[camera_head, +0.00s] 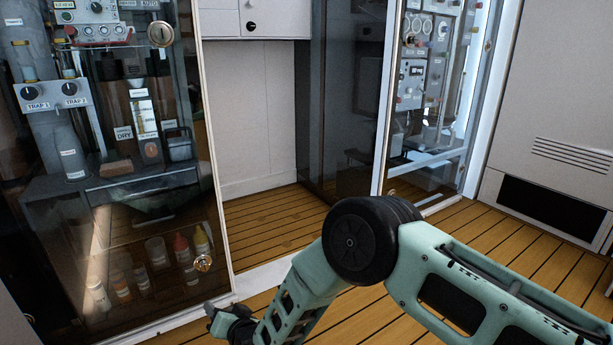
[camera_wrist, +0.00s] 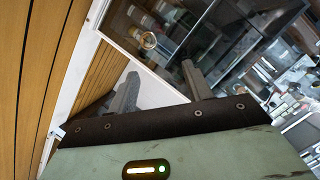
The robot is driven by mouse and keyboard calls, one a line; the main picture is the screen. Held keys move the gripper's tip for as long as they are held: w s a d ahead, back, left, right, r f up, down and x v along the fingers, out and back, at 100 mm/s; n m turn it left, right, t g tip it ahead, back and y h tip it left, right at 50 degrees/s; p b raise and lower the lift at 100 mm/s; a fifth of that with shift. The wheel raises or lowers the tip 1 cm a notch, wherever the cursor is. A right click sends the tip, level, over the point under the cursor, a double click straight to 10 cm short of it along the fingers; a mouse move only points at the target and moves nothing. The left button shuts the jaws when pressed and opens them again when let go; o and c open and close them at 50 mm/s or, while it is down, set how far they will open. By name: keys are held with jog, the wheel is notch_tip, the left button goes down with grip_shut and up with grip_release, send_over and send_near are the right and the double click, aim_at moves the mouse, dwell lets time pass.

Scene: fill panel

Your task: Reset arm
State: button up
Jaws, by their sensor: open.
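My arm, pale green with a black round joint, reaches from the lower right of the head view toward the bottom middle. My gripper (camera_wrist: 160,88) shows in the wrist view with its two grey fingers apart and nothing between them. In the head view only a dark part of the wrist end shows near the bottom edge, beside the foot of the left glass door; the fingertips are hard to make out there.
A second glass panel (camera_head: 342,110) and an instrument panel (camera_head: 425,65) stand further right. A white vented cabinet (camera_head: 560,120) is at right. Wooden floor (camera_head: 275,220) is open between.

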jog(key=s+d+r+n+g+h+p, duration=0.1)
jog(key=s+d+r+n+g, duration=0.25)
jog(key=r, duration=0.55)
jog(key=s+d+r+n+g+h, duration=0.1)
jog(key=s+d+r+n+g, duration=0.25)
jog(key=r, duration=0.65)
jog(key=s+d+r+n+g+h+p, duration=0.1)
jog(key=s+d+r+g+h, duration=0.15)
jog(key=s+d+r, duration=0.7)
jog(key=s+d+r+g+h+p, duration=0.15)
jog(key=s+d+h, duration=0.25)
jog(key=s+d, duration=1.25)
notch_tip(320, 180, up, 37)
jog(key=w+d+p, duration=0.1)
jog(key=w+p, duration=0.1)
jog(key=p, duration=3.5)
jog(key=shift+w+d, duration=0.25)
jog(key=shift+w, duration=0.1)
